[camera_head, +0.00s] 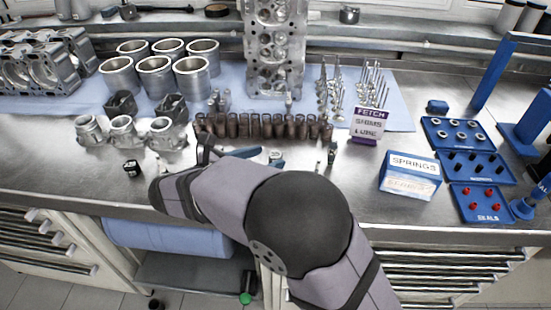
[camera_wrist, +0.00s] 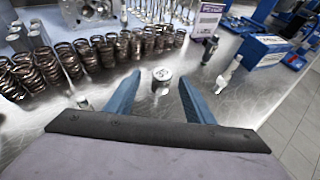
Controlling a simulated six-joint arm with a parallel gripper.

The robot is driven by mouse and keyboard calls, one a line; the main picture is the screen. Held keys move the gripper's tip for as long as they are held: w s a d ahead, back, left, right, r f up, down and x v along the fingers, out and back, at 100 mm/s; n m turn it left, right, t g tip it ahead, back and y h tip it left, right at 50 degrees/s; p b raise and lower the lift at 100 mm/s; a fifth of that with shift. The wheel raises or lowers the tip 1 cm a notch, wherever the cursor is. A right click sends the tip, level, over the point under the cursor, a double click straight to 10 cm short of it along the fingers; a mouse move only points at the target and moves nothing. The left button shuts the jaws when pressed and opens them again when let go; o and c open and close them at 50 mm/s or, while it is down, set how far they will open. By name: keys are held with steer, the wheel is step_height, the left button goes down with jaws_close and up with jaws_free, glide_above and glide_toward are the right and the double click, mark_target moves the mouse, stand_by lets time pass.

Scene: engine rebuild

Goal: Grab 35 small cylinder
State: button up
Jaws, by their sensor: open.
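The cylinder appears near the fingertips, and I see no contact. In the head view my gripper (camera_head: 234,145) is low over the bench in front of the springs. A small silvery piece (camera_head: 276,155) beside the right finger appears to be the same cylinder. A small black cylinder (camera_head: 131,168) with a white mark stands farther left.
A row of copper-coloured springs (camera_head: 264,127) stands just behind the gripper. A spark-plug-like part (camera_wrist: 228,72) and a dark part (camera_wrist: 210,48) are to the right. The bench's front edge is close.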

mark_target(271, 158)
steer(key=shift+x, duration=2.35)
steer(key=shift+s+f, duration=0.1)
steer(key=shift+s, duration=0.05)
jaws_close()
